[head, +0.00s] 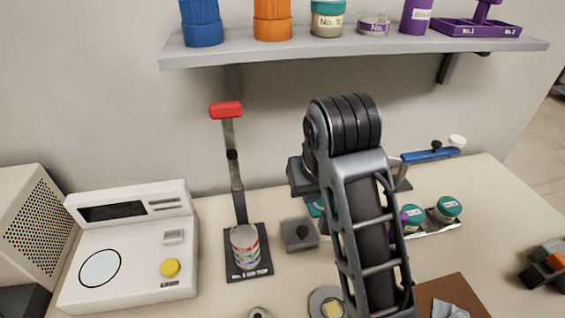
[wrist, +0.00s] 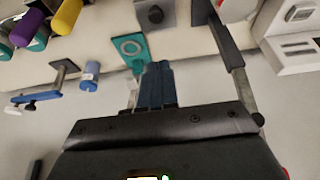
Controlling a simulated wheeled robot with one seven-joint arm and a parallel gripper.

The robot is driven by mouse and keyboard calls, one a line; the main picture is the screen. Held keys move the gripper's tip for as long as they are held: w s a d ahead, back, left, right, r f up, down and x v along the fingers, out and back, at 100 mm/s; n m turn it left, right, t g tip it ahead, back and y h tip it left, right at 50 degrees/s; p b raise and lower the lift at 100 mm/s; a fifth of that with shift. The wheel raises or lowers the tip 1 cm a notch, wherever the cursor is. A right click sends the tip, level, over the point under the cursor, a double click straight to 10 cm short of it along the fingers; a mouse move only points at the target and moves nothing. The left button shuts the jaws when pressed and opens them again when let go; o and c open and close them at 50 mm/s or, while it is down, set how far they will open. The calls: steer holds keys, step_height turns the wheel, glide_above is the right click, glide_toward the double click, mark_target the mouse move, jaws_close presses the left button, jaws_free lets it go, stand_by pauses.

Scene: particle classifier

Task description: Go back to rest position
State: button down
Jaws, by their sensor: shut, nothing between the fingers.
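My arm (head: 370,230) rises in the front middle of the head view and bends at a thick black joint above the table. My gripper (wrist: 156,72) shows in the wrist view with its dark fingers together and nothing between them. In the head view my gripper is mostly hidden behind the arm.
A white machine (head: 135,250) is at left. A grey shelf (head: 350,48) with containers hangs above.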

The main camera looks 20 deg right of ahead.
steer(key=s+d+f+n+t, duration=0.2)
steer(key=s+d+f+t, duration=0.1)
steer(key=s+f, duration=0.35)
steer(key=s+d+f+n+t, duration=0.1)
steer(key=s+d+f+t, duration=0.2)
steer(key=s+f, duration=0.35)
steer(key=s+a+r+t, duration=0.1)
steer(key=s+r, duration=0.2)
steer(key=s, duration=0.4)
steer(key=s+a+r+t+b, duration=0.1)
steer(key=s+a+r+t, duration=0.1)
steer(key=s+r, duration=0.2)
steer(key=s+a+r+t+y, duration=0.1)
steer(key=s+r, duration=0.3)
steer(key=s, duration=0.7)
steer(key=shift+a+m, duration=0.4)
steer(key=shift+a, duration=0.25)
steer(key=shift+s, duration=0.1)
